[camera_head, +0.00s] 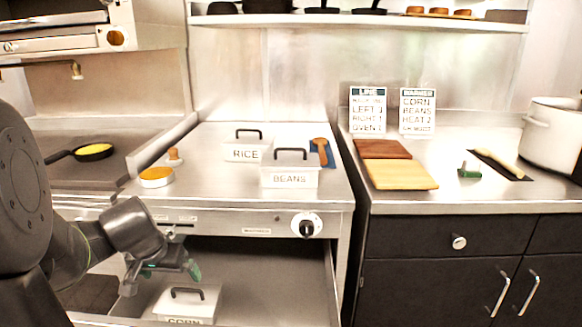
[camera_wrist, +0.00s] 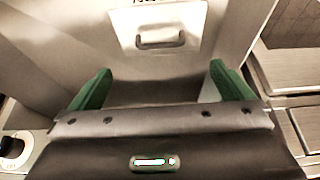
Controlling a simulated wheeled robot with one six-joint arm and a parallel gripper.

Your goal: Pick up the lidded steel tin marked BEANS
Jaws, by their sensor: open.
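The lidded steel tin marked BEANS (camera_head: 290,178) stands on the steel counter, with a dark handle on its lid. A tin marked RICE (camera_head: 246,150) stands just behind and left of it. A third tin, its label partly cut off and seeming to read CORN (camera_head: 190,303), sits in the open drawer below. My gripper (camera_head: 168,272) is at the lower left, over the open drawer, near the CORN tin and apart from the BEANS tin. In the wrist view its green fingers (camera_wrist: 158,88) are spread and empty, with a lidded tin (camera_wrist: 160,27) beyond them.
The open drawer (camera_head: 275,290) lies below the counter's front edge and knob (camera_head: 306,225). A yellow-topped round dish (camera_head: 156,177) is left of the tins. A blue cloth with a brown-handled tool (camera_head: 321,152) lies right of them. Wooden boards (camera_head: 400,174) lie on the right counter.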

